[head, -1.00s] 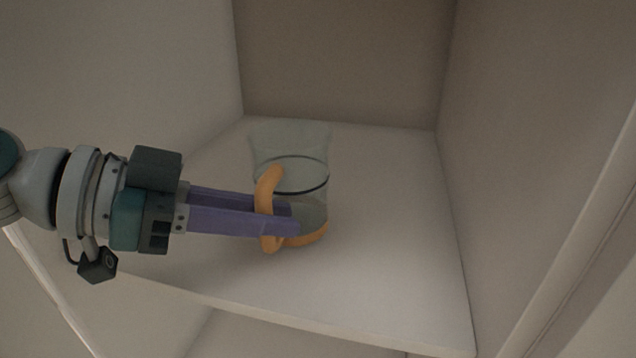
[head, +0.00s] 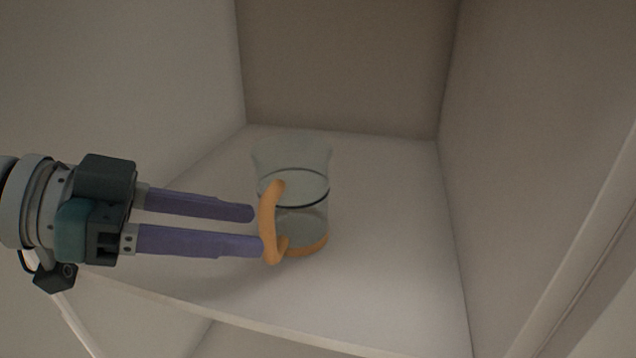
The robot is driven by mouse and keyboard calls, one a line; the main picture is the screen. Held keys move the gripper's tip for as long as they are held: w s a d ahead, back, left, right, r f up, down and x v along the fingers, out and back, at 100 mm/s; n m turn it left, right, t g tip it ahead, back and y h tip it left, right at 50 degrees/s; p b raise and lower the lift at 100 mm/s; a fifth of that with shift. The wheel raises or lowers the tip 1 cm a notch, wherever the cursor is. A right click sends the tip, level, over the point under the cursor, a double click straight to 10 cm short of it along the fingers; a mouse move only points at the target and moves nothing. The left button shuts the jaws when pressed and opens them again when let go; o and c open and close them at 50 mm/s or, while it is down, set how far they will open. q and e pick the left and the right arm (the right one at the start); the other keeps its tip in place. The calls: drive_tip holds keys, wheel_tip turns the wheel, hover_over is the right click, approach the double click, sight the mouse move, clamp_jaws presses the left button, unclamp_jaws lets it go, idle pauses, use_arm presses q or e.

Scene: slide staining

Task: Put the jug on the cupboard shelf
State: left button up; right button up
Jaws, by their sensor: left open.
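The jug (head: 305,222) is clear glass with an orange handle, an orange base and a dark band. It stands upright on the pale cupboard shelf (head: 385,270), with its handle facing left. My left gripper (head: 257,230) is open, with its two purple fingers pointing right. The fingertips are at the left of the handle, and the near fingertip looks very close to it; I cannot tell whether they touch. Nothing is between the fingers. My right gripper is not in view.
The cupboard has a back wall (head: 345,70) and a right side wall (head: 530,120) around the shelf. The shelf's front edge (head: 260,328) runs across the bottom. The shelf to the right of the jug is bare.

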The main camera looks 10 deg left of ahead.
use_arm(q)
drive_tip(key=s+d+f+n+g+y, duration=0.1)
drive_tip(key=s+f+n+g+y, duration=0.2)
drive_tip(key=s+f, duration=0.65)
drive_tip(key=s+a+r+n+y, duration=0.1)
drive_tip(key=s+a+n+y, duration=0.3)
drive_tip(key=s+n+y, duration=0.2)
drive_tip(key=s+y, duration=0.2)
drive_tip(key=s, duration=0.1)
drive_tip(key=shift+a+r+n+g+p, duration=0.3)
drive_tip(key=shift+a, duration=0.1)
